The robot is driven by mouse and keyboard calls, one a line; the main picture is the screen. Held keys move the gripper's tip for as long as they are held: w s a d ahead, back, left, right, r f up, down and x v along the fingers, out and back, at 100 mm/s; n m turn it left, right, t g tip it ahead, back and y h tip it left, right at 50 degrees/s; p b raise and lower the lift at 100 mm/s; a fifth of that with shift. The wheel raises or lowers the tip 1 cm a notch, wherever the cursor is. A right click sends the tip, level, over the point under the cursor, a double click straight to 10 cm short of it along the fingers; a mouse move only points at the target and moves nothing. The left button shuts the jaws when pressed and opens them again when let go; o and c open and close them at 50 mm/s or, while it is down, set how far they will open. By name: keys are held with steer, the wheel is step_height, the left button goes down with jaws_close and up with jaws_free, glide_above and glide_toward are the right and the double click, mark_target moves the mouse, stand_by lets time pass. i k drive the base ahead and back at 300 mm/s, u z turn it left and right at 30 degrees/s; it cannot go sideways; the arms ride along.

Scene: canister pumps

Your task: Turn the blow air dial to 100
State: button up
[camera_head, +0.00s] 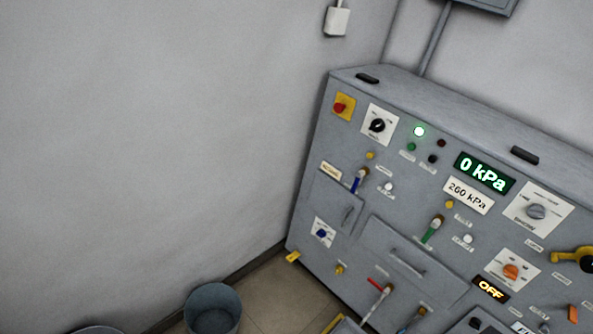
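A grey control cabinet (300,240) fills the right of the view, tilted in the picture. It carries several dials on white plates: a black dial (377,125) at the upper left, a blue dial (322,233) at the lower left, a grey dial (536,211) and an orange dial (511,271) on the right. The dial labels are too small to read, so I cannot tell which is the blow air dial. Displays read "0 kPa" (484,173) in green and "OFF" (490,288) in orange; a plate reads "260 kPa" or similar (468,196). My gripper is not in view.
Levers with blue (359,181), green (432,231) and red (377,285) handles and a yellow handle (570,256) stick out from the cabinet front. A red button (340,107) sits on a yellow plate. A grey bucket (213,308) stands on the floor left of the cabinet.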

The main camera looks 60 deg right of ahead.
mark_target(321, 232)
steer(key=i, duration=0.8)
steer(key=z, duration=2.3)
steer(key=i, duration=1)
steer(key=u, duration=0.15)
